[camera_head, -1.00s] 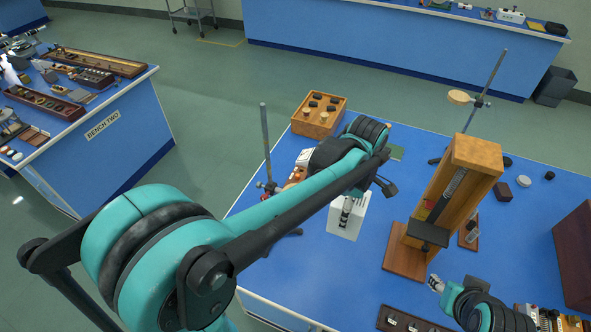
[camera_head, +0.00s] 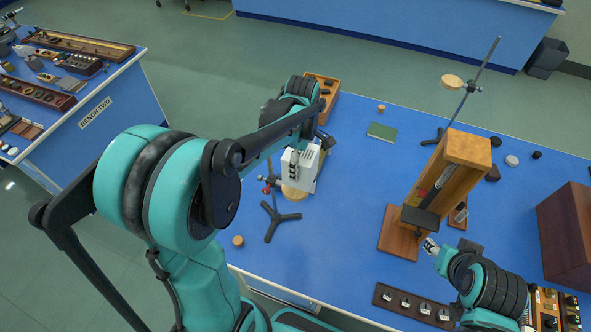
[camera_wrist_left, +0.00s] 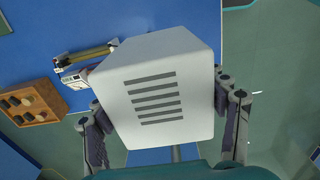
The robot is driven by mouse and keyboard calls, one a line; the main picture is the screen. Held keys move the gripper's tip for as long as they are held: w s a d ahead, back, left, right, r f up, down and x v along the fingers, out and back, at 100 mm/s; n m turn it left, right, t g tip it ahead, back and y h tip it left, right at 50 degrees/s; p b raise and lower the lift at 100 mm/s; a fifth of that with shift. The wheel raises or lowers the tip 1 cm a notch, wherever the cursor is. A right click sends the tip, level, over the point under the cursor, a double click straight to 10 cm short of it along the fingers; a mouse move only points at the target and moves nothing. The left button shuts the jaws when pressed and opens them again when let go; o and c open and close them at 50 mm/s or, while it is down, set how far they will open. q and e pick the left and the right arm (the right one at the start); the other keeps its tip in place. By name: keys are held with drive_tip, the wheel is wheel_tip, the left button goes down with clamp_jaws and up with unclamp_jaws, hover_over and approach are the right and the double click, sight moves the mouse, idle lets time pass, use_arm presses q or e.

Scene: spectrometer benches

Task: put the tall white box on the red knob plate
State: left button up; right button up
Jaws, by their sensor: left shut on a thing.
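The tall white box (camera_head: 307,168) is held by my left gripper (camera_head: 292,165), which is shut on it. In the left wrist view the white box (camera_wrist_left: 158,95) fills the middle, its dark slots facing the camera, between my gripper's fingers (camera_wrist_left: 165,118). The round wooden plate (camera_head: 293,190) on the stand with the red knob (camera_head: 267,190) shows just below the box, which partly covers it. I cannot tell whether box and plate touch. My right gripper (camera_head: 431,246) is near the wooden tower's base; its opening is too small to judge.
The stand's tripod (camera_head: 281,219) is on the blue bench. A tall wooden tower (camera_head: 455,175) stands to the right, a second stand with a round plate (camera_head: 452,82) behind it. The bench between stand and tower is clear.

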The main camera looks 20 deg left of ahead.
use_arm(q)
drive_tip(key=shift+a+f, duration=0.4)
drive_tip(key=shift+a, duration=0.3)
wheel_tip(320, 180, down, 3)
drive_tip(key=shift+f, duration=0.55)
drive_tip(key=shift+s, duration=0.1)
drive_tip(key=o, duration=1.2)
drive_tip(key=shift+f, duration=0.2)
drive_tip(key=shift+c, duration=0.2)
drive_tip(key=o, duration=0.4)
drive_tip(key=shift+r, duration=0.15)
